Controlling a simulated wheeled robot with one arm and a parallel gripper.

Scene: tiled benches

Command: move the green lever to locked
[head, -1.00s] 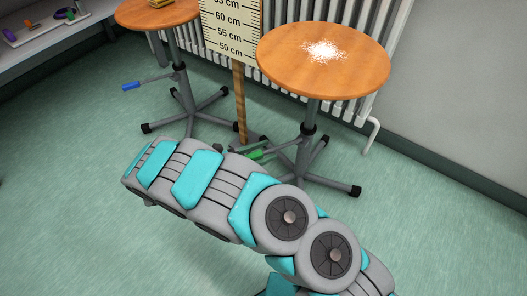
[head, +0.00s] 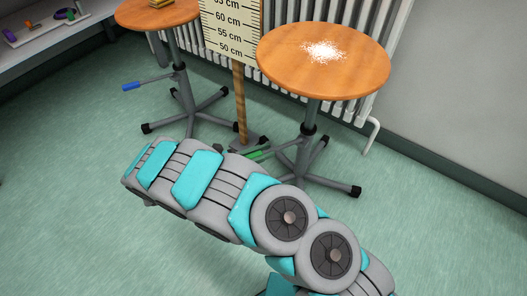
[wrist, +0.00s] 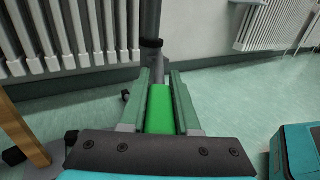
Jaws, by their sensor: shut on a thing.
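The green lever (wrist: 160,108) lies between the two fingers of my gripper (wrist: 162,92) in the wrist view, and the fingers are shut on it. Beyond it, its grey rod runs to the dark collar on the post of the right round table (wrist: 150,45). In the head view the green lever (head: 262,154) shows only in part beyond my arm, low beside the post of the right table (head: 345,85). My arm hides most of my gripper there. I see no mark for locked.
White powder (head: 324,51) lies on the right table's top. A second round table (head: 158,14) with a blue lever (head: 131,87) stands at the left. A height scale (head: 229,28) on a wooden post stands between them. A radiator (wrist: 75,30) is behind.

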